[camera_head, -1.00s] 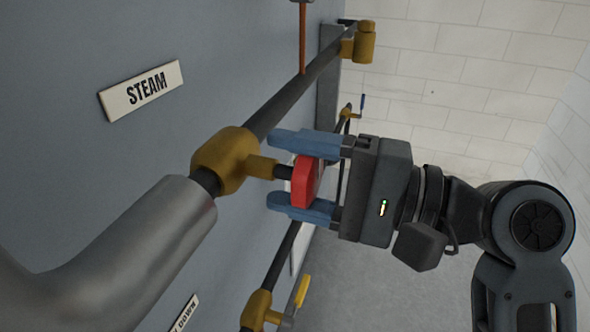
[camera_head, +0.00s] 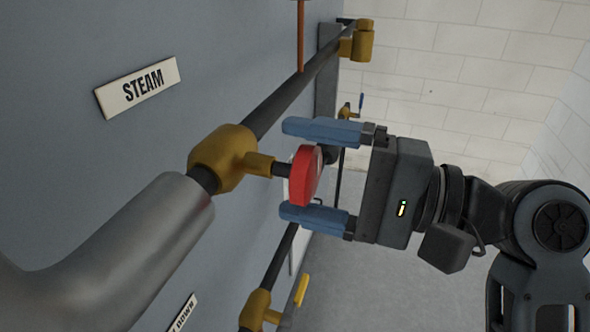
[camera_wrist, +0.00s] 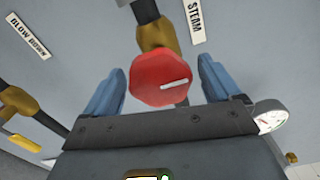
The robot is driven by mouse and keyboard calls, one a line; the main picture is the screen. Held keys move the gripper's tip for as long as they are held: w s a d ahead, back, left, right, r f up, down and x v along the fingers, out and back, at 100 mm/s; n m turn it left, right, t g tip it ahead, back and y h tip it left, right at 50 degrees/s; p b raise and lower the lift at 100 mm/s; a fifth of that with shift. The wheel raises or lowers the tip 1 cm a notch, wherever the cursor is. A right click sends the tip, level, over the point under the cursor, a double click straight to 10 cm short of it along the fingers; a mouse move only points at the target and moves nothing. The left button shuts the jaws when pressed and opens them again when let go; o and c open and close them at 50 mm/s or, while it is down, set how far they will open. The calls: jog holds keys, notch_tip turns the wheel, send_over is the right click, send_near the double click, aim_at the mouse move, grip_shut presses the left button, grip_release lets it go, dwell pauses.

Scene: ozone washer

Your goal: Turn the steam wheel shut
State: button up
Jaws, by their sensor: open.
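The red steam wheel (camera_head: 303,176) sits on a short stem from the brass valve body (camera_head: 224,158), below the STEAM label (camera_head: 137,87) in the wall's own sense. In the wrist view the wheel (camera_wrist: 161,80) faces me, with a pale line slanting slightly up to the right on its face. My gripper (camera_head: 302,170) is open, its blue fingers on either side of the wheel with a gap to each. In the wrist view the fingers (camera_wrist: 160,85) stand left and right of the wheel, apart from it.
A dark pipe (camera_head: 290,97) runs from the brass valve to another brass fitting (camera_head: 357,42). A yellow-handled valve (camera_head: 301,290) is lower down, near the BLOW DOWN label (camera_wrist: 30,37). A round gauge (camera_wrist: 269,116) shows at right in the wrist view.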

aim_at(317, 177)
jog(key=shift+b+v, duration=0.55)
jog(key=shift+v, duration=2.55)
